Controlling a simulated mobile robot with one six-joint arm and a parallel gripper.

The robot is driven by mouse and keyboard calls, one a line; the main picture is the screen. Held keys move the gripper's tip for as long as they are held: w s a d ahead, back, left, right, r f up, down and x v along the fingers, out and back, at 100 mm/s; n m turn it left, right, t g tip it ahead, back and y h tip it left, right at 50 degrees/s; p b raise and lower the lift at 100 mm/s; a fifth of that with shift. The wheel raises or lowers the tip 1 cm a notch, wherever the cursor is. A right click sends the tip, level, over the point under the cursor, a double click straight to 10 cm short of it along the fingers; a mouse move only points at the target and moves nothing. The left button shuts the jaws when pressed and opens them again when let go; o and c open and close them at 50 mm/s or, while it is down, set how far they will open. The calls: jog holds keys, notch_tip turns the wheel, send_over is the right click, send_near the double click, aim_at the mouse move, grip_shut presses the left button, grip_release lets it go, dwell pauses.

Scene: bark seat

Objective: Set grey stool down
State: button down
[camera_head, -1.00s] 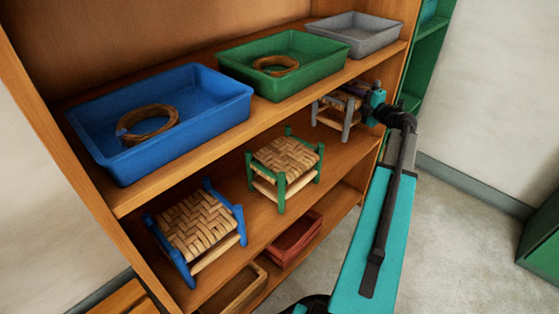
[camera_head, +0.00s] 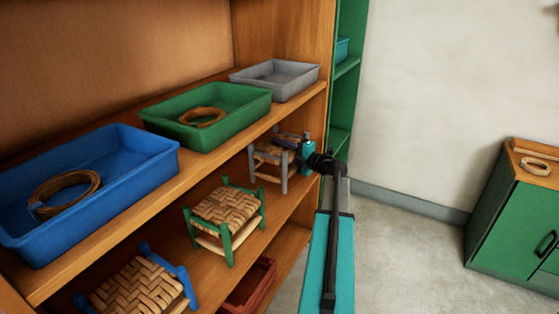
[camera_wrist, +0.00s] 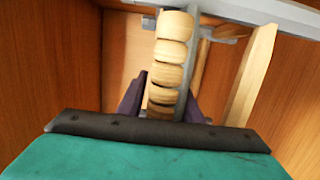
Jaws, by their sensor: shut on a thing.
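The grey stool (camera_head: 271,158), with grey legs and a woven seat, is on the middle shelf at its right end, below the grey tray. My gripper (camera_head: 291,141) reaches it from the right. In the wrist view, my gripper (camera_wrist: 160,108) has its dark fingers on both sides of the stool's woven seat edge (camera_wrist: 172,50) and is shut on it. The stool looks upright. I cannot tell whether its feet touch the shelf.
A green stool (camera_head: 225,217) and a blue stool (camera_head: 142,285) stand further left on the same shelf (camera_head: 262,228). Blue (camera_head: 120,195), green (camera_head: 160,135) and grey (camera_head: 280,97) trays sit on the shelf above. A green cabinet (camera_head: 510,225) stands at the right.

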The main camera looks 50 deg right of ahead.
jog(key=shift+f+b, duration=0.8)
jog(key=shift+f, duration=1.7)
jog(key=c, duration=1.3)
grip_release()
jog(key=shift+o, duration=0.2)
jog(key=s+d+p, duration=0.1)
jog(key=s+p, duration=0.1)
jog(key=s, duration=1)
jog(key=shift+p, duration=0.35)
